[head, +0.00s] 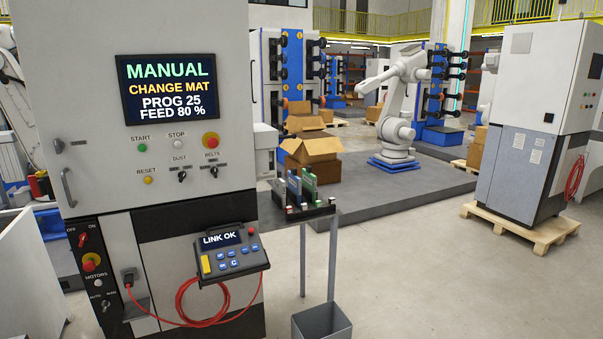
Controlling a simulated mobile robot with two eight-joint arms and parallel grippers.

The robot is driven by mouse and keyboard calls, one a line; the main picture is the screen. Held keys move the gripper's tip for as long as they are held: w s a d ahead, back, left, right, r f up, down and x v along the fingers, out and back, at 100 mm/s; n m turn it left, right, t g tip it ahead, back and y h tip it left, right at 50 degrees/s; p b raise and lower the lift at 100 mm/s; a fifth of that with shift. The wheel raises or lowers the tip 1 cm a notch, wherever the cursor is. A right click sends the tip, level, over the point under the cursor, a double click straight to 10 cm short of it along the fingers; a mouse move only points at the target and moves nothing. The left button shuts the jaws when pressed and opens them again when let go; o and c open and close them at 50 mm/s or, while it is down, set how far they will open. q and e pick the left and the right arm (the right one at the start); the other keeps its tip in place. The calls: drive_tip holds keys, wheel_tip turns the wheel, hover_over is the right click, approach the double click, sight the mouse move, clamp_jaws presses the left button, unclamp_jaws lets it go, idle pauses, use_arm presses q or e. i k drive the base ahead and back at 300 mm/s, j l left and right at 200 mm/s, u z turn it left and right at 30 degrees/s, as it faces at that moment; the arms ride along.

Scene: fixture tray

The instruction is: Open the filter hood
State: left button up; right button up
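A tall grey machine cabinet (105,80) fills the left of the head view. Its screen (167,85) reads "MANUAL, CHANGE MAT, PROG 25, FEED 80 %". A curved handle (67,188) and a small latch (60,146) are on its left side. A thin vertical handle (252,83) is near its right edge. No part is marked as a filter hood, and I cannot tell which part it is. Neither of my grippers is in view.
A pendant (230,255) reading "LINK OK" hangs on the cabinet front with a red cable. Right of it are a small stand with a fixture tray (305,211) and a grey bin (321,322). A cabinet on a pallet (515,230) stands right. The floor between is clear.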

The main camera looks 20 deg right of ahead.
sight(266, 137)
drive_tip(key=i+l, duration=0.3)
drive_tip(key=i+l+u, duration=0.1)
drive_tip(key=i+l, duration=0.15)
drive_tip(key=l, duration=0.25)
drive_tip(key=i+l, duration=0.25)
drive_tip(key=l, duration=0.2)
drive_tip(key=i+l+u, duration=0.1)
drive_tip(key=i+l, duration=0.2)
drive_tip(key=l, duration=0.15)
